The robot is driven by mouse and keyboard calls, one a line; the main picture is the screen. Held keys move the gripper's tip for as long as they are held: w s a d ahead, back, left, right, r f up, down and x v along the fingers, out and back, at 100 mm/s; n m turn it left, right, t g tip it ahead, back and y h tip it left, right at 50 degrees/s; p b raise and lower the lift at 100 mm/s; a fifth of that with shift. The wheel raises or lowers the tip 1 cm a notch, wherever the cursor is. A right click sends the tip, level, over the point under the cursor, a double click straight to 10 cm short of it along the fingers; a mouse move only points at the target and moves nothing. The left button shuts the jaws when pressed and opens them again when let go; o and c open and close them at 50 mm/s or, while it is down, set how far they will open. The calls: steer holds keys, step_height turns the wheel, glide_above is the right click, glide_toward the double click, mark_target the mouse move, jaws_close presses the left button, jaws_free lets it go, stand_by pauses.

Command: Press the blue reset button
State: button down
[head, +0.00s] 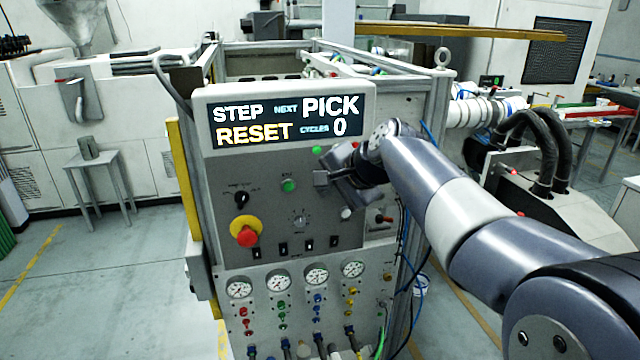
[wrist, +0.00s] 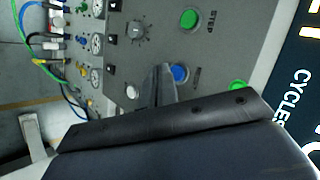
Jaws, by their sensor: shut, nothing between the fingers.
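The blue reset button (wrist: 180,73) is round and set in the grey control panel (head: 265,205). In the wrist view it shows right beside my fingertips, partly covered by them. In the head view my gripper (head: 322,185) hides it. My gripper is shut and empty, its fingers (wrist: 160,76) pointing at the panel by the button. I cannot tell whether the fingertips touch the panel or the button. The display (head: 290,120) above reads STEP, NEXT PICK, RESET, CYCLES 0, with RESET in yellow.
A green STEP button (wrist: 189,18), a green lamp (wrist: 237,86) and a white knob (wrist: 132,91) are close by. A red emergency stop (head: 246,235) on yellow sits lower left. Gauges (head: 278,282) and hoses are below.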

steer(key=shift+w, duration=0.1)
steer(key=shift+w+a+p, duration=0.15)
steer(key=shift+w+p, duration=0.15)
steer(key=shift+w+a, duration=0.1)
steer(key=shift+w, duration=0.25)
stand_by(0.8)
steer(key=shift+s, duration=0.1)
steer(key=shift+s+d, duration=0.25)
steer(key=shift+s, duration=0.4)
steer(key=s+b, duration=0.1)
steer(key=s, duration=0.1)
steer(key=s+d, duration=0.1)
steer(key=s, duration=0.1)
steer(key=shift+s+d+b, duration=0.2)
steer(key=shift+s+b, duration=0.15)
steer(key=shift+s, duration=0.05)
stand_by(0.6)
